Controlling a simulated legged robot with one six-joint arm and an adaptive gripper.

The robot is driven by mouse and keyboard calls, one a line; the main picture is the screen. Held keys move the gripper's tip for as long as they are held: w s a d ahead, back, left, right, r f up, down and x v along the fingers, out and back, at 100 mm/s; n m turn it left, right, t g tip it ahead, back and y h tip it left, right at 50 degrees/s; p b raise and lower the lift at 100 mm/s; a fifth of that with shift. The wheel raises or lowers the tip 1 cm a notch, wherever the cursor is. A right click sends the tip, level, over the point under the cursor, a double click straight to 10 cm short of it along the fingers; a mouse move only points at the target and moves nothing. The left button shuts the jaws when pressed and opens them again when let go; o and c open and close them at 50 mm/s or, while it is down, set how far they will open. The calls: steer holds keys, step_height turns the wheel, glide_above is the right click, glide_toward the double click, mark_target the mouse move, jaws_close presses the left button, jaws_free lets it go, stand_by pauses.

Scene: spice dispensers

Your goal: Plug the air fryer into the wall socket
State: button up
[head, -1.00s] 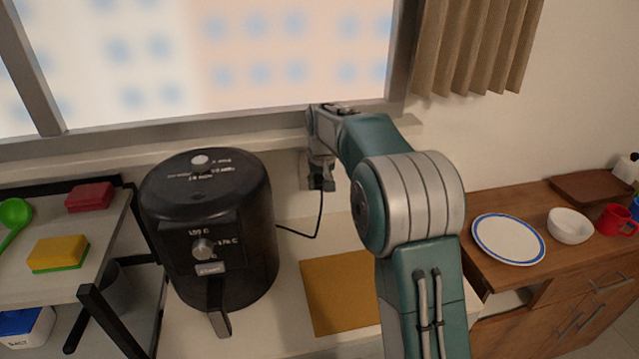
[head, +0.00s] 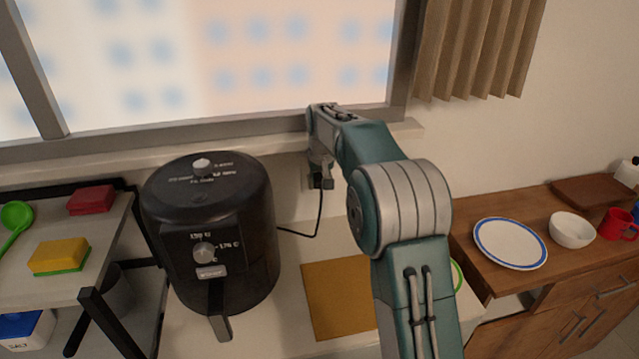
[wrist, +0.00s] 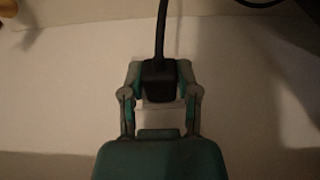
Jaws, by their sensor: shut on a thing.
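The black air fryer (head: 210,235) stands on the counter left of my arm. Its dark cord (head: 320,212) runs from behind it up to my gripper (head: 321,178), which is low against the wall just under the window sill. In the wrist view my gripper (wrist: 160,85) is shut on the black plug (wrist: 158,80), with a finger on each side and the cord leading away at the top. The pale wall surface lies close behind the plug. The wall socket is not clearly visible, and I cannot tell whether the plug touches or enters it.
A brown board (head: 340,295) lies on the counter right of the fryer. A shelf with a yellow-green sponge (head: 58,256) and a red block (head: 91,200) is at left. A plate (head: 510,243), white bowl (head: 571,230) and red mug (head: 615,223) stand on the wooden cabinet at right.

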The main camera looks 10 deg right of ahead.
steer(key=shift+w, duration=0.15)
steer(key=o, duration=1.1)
steer(key=shift+r, duration=0.1)
steer(key=v, duration=1.1)
steer(key=s+r, duration=0.5)
steer(key=s, duration=0.4)
steer(key=s+f+t, duration=0.1)
steer(key=s+f, duration=0.2)
steer(key=s, duration=0.7)
steer(key=s+f+t, duration=0.1)
steer(key=s+f, duration=0.2)
steer(key=s, duration=0.7)
steer(key=s+f+t, duration=0.1)
steer(key=s+f, duration=0.2)
steer(key=s, duration=0.7)
steer(key=shift+f, duration=0.1)
